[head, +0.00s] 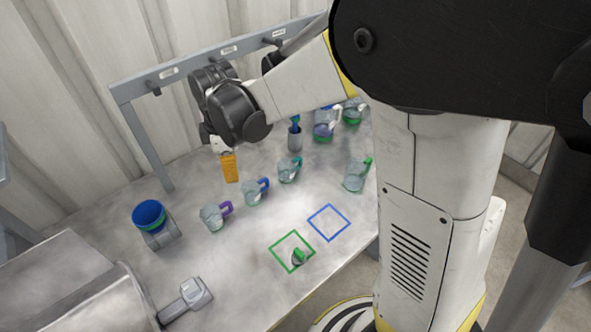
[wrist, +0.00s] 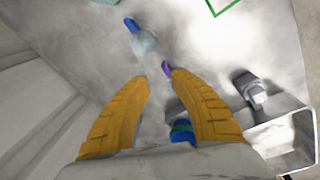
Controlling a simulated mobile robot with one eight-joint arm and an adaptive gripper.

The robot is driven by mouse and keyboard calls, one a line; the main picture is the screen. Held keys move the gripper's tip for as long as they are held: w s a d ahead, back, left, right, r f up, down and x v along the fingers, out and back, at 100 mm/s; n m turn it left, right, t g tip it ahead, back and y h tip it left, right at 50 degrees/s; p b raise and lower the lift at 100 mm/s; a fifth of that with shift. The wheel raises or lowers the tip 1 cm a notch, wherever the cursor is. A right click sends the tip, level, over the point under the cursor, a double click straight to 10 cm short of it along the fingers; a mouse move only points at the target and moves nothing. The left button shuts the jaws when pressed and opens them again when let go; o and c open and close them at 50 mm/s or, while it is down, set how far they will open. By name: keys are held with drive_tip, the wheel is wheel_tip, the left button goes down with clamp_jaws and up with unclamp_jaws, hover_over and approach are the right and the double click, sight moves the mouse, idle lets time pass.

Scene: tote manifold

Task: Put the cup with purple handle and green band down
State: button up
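A clear cup with a purple handle (head: 213,217) stands upright on the table near its left part; I cannot make out a green band on it. In the wrist view its purple handle (wrist: 166,68) shows by the tip of the right finger, which hides most of the cup. My gripper (head: 230,181) hangs above the table, behind and above this cup, with its orange fingers pointing down. In the wrist view the fingertips (wrist: 156,78) are apart with bare table between them. I see nothing held.
A blue-handled cup (head: 254,192) stands beside the purple-handled one, and several more cups stand farther right. A blue container (head: 149,213) is at left. Green (head: 276,246) and blue (head: 328,206) square outlines mark the front; a small green-and-grey object (head: 299,257) lies on the green one.

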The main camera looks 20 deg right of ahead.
drive_tip(key=s+d+r+m+t, duration=0.3)
drive_tip(key=s+d+r+m, duration=0.2)
drive_tip(key=s+m, duration=0.3)
drive_tip(key=s+d+r+m+t, duration=0.3)
drive_tip(key=s+d+r+m, duration=0.2)
drive_tip(key=s+d+m, duration=0.2)
drive_tip(key=shift+s+d+r+m, duration=0.2)
drive_tip(key=shift+s+r+m, duration=0.2)
drive_tip(key=shift+s, duration=0.25)
drive_tip(key=shift+f, duration=0.1)
